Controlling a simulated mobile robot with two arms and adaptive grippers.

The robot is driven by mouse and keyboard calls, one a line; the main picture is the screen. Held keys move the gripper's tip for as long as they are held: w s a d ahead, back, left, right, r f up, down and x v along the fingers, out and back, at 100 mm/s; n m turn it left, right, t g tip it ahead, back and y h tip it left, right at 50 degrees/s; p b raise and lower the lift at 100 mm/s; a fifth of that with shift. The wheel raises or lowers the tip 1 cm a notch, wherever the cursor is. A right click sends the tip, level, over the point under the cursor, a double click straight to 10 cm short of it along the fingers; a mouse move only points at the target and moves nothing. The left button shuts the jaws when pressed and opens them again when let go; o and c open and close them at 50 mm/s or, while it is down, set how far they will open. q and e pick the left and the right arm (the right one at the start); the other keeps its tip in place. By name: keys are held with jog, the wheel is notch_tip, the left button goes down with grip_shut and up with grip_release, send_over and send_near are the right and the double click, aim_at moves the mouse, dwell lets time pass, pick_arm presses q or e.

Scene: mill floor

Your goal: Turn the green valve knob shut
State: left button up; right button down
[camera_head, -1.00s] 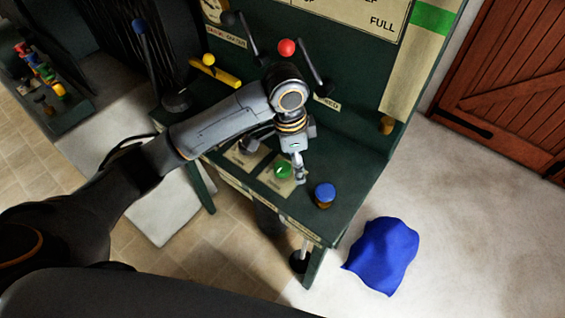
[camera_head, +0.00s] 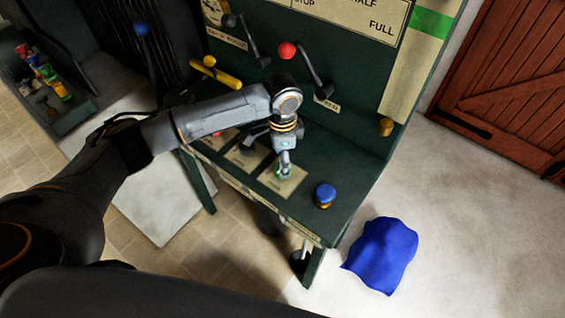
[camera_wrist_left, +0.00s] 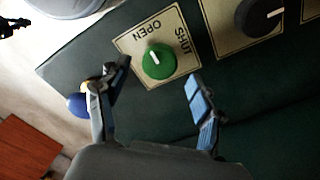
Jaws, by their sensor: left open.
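The green valve knob (camera_wrist_left: 158,62) sits on a cream plate (camera_wrist_left: 183,62) marked OPEN and SHUT on the dark green bench. Its white pointer mark points towards OPEN. My left gripper (camera_head: 284,172) is over the plate in the head view and hides most of the knob there. In the wrist view the left gripper (camera_wrist_left: 160,88) is open, with one finger to each side of the knob's line. The knob lies ahead between the fingers, and I see no finger touching it. My right gripper is in neither view.
A blue-topped knob (camera_head: 325,193) stands to the right on the bench. A black knob (camera_wrist_left: 259,17) is on the neighbouring plate. Levers with a red ball (camera_head: 287,50) and yellow handle (camera_head: 215,73) rise behind. A blue cloth (camera_head: 382,256) lies on the floor.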

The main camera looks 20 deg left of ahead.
pick_arm(q)
jog(key=shift+f, duration=1.55)
jog(key=shift+c, duration=0.2)
jog(key=c, duration=1.1)
